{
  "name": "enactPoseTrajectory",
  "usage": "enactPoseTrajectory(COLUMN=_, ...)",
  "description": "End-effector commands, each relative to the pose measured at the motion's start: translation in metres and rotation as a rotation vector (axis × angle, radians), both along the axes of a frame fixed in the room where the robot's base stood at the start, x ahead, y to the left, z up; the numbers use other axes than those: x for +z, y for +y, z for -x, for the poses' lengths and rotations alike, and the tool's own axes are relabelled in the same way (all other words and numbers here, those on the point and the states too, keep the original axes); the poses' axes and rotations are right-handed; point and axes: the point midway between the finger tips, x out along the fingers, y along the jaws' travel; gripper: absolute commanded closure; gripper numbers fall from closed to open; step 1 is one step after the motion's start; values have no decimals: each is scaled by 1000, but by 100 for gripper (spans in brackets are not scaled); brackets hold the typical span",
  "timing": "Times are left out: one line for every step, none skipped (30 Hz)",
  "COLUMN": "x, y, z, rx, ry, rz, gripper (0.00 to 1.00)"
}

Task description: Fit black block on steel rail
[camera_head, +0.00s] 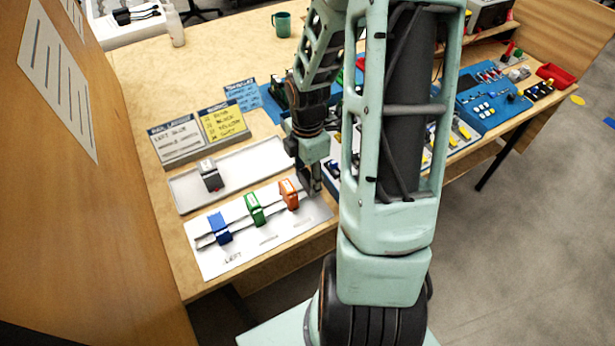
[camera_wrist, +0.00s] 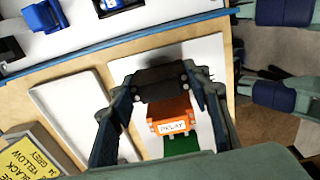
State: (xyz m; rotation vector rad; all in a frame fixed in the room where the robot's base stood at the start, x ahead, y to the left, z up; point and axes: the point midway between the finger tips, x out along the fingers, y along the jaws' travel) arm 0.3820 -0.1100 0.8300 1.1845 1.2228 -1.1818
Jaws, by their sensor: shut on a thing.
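A steel rail (camera_head: 236,227) lies on a white board. A blue block (camera_head: 219,228), a green block (camera_head: 254,209) and an orange block (camera_head: 289,194) stand on it from left to right. My gripper (camera_head: 311,183) is down at the rail's right end, just right of the orange block. In the wrist view my gripper (camera_wrist: 162,92) is shut on a black block (camera_wrist: 160,80), beside the orange block (camera_wrist: 172,118) with a white RELAY label. The green block (camera_wrist: 184,145) shows below that. I cannot tell whether the black block touches the rail; its underside is hidden.
A dark grey block (camera_head: 210,177) stands in the pale tray (camera_head: 182,205) behind the board. Sign cards (camera_head: 203,132) stand behind the tray. A blue instrument panel (camera_head: 492,106) is farther right. My arm hides the middle of the table.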

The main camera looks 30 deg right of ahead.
Motion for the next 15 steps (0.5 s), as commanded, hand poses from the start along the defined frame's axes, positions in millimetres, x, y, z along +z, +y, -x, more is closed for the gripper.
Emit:
enactPoseTrajectory(x=1, y=0, z=0, rx=0, ry=0, rz=0, gripper=81)
enactPoseTrajectory(x=1, y=0, z=0, rx=0, ry=0, rz=0, gripper=81)
enactPoseTrajectory(x=1, y=0, z=0, rx=0, ry=0, rz=0, gripper=81)
enactPoseTrajectory(x=1, y=0, z=0, rx=0, ry=0, rz=0, gripper=81)
enactPoseTrajectory(x=1, y=0, z=0, rx=0, ry=0, rz=0, gripper=81)
enactPoseTrajectory(x=1, y=0, z=0, rx=0, ry=0, rz=0, gripper=81)
enactPoseTrajectory(x=1, y=0, z=0, rx=0, ry=0, rz=0, gripper=81)
enactPoseTrajectory(x=1, y=0, z=0, rx=0, ry=0, rz=0, gripper=81)
enactPoseTrajectory(x=0, y=0, z=0, rx=0, ry=0, rz=0, gripper=81)
enactPoseTrajectory(x=0, y=0, z=0, rx=0, ry=0, rz=0, gripper=81)
enactPoseTrajectory(x=0, y=0, z=0, rx=0, ry=0, rz=0, gripper=81)
enactPoseTrajectory(x=-1, y=0, z=0, rx=0, ry=0, rz=0, gripper=81)
enactPoseTrajectory(x=-2, y=0, z=0, rx=0, ry=0, rz=0, gripper=81)
enactPoseTrajectory(x=-3, y=0, z=0, rx=0, ry=0, rz=0, gripper=81)
enactPoseTrajectory(x=-4, y=0, z=0, rx=0, ry=1, rz=0, gripper=81)
